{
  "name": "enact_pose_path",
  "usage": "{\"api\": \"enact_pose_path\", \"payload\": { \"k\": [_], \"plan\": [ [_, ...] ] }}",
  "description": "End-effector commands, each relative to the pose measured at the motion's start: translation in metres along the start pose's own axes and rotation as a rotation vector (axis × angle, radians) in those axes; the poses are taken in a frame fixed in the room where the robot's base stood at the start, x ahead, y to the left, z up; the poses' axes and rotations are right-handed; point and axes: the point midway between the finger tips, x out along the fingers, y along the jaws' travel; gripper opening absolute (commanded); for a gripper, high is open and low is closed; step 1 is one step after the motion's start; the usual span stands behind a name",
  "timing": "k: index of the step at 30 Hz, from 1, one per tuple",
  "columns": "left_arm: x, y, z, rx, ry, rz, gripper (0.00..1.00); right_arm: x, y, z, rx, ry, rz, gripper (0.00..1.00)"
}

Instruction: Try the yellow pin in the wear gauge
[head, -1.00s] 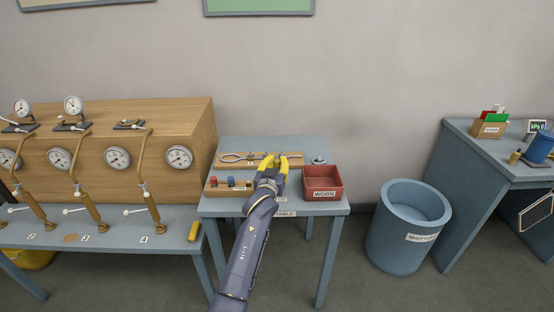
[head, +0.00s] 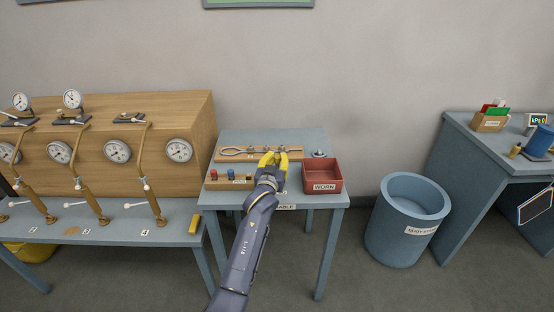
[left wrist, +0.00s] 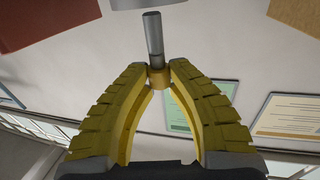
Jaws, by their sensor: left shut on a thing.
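My left gripper (head: 273,155), with yellow fingers, is over the middle of the small blue-grey table. It is shut on the yellow pin, a grey metal shaft (left wrist: 153,35) with a yellow-brass collar (left wrist: 159,77) between the fingertips in the left wrist view. The shaft sticks out beyond the fingertips. In the head view the fingers hide the pin. A small round grey metal piece (head: 319,154) stands at the back right of the table, apart from the gripper; I cannot tell whether it is the wear gauge. My right gripper is not in view.
A wooden rack with red (head: 214,174) and blue (head: 231,175) pins is left of the gripper. A wooden board with tools (head: 235,153) lies behind. A red WORN tray (head: 323,187) is close on the right. A blue bin (head: 380,230) stands beyond.

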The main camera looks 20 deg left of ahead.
Motion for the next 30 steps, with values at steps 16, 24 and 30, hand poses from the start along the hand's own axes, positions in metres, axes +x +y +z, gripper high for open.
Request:
{"api": "enact_pose_path", "payload": {
  "k": [16,24,30],
  "plan": [
    [0.000,0.000,0.004,0.000,0.000,0.000,0.00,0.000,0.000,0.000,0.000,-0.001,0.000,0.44],
    [0.000,0.000,0.007,0.000,0.000,0.000,0.00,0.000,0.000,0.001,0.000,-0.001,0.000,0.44],
    [0.000,0.000,0.010,-0.001,0.000,0.000,0.00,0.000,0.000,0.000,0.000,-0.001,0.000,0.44]
  ]
}}
